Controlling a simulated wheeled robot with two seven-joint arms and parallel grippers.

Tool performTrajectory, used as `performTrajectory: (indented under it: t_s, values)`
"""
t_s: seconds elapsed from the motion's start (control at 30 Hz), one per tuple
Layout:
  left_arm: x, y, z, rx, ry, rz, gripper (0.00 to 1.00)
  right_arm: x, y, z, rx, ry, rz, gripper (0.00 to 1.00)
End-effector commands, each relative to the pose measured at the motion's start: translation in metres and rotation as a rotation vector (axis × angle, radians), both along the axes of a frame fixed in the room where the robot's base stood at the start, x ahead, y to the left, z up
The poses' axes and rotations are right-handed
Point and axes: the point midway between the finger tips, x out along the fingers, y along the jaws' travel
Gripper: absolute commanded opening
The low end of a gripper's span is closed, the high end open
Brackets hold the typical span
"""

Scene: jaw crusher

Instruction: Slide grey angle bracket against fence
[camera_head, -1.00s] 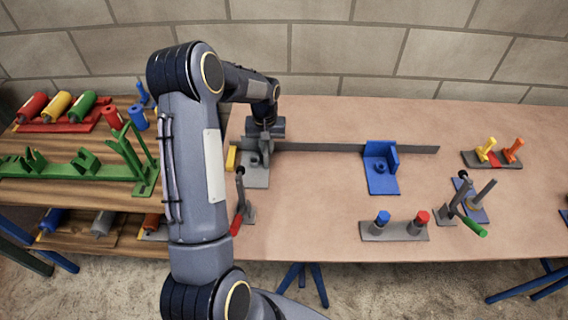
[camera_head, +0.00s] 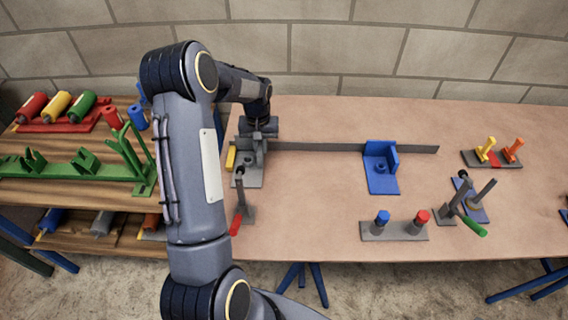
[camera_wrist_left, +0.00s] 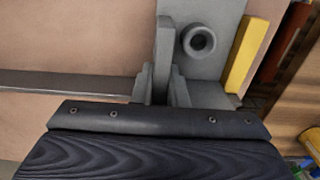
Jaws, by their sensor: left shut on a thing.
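The grey angle bracket (camera_head: 248,177) lies flat on the bench at the left end of the long grey fence (camera_head: 320,148). It has a base plate with a round boss and an upright wall. My left gripper (camera_head: 257,140) is above its fence side. In the left wrist view the fingers (camera_wrist_left: 161,88) are shut on the bracket's upright wall (camera_wrist_left: 164,40), with the boss (camera_wrist_left: 198,40) beside it. The fence also shows there (camera_wrist_left: 70,85). The gripper body hides the bracket's edge at the fence, so I cannot tell whether they touch. My right gripper is out of view.
A yellow block (camera_head: 231,158) stands just left of the bracket. A toggle clamp with a red handle (camera_head: 236,222) stands in front. A blue angle bracket (camera_head: 382,178) sits at the fence farther right. The bench between the two brackets is clear.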

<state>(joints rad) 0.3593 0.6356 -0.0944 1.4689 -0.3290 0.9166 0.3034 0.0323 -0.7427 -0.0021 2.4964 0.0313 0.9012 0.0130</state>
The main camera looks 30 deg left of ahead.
Motion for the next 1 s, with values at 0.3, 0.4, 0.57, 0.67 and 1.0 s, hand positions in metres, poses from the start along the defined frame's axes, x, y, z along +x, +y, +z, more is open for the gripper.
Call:
performTrajectory:
  t_s: [0.3,0.4,0.57,0.67,1.0]
  values:
    - [0.001,0.002,0.001,0.004,-0.003,0.002,0.34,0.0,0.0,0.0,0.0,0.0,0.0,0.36]
    - [0.0,0.002,0.001,0.004,-0.002,0.001,0.38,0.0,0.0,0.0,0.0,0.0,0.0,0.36]
    - [0.0,0.001,0.0,0.002,0.001,0.001,0.38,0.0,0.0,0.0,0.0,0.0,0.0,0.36]
    - [0.0,0.001,0.002,0.002,0.0,0.001,0.38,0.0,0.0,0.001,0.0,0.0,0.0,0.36]
    - [0.0,0.001,0.028,0.002,-0.001,0.001,0.38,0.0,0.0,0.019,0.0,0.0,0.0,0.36]
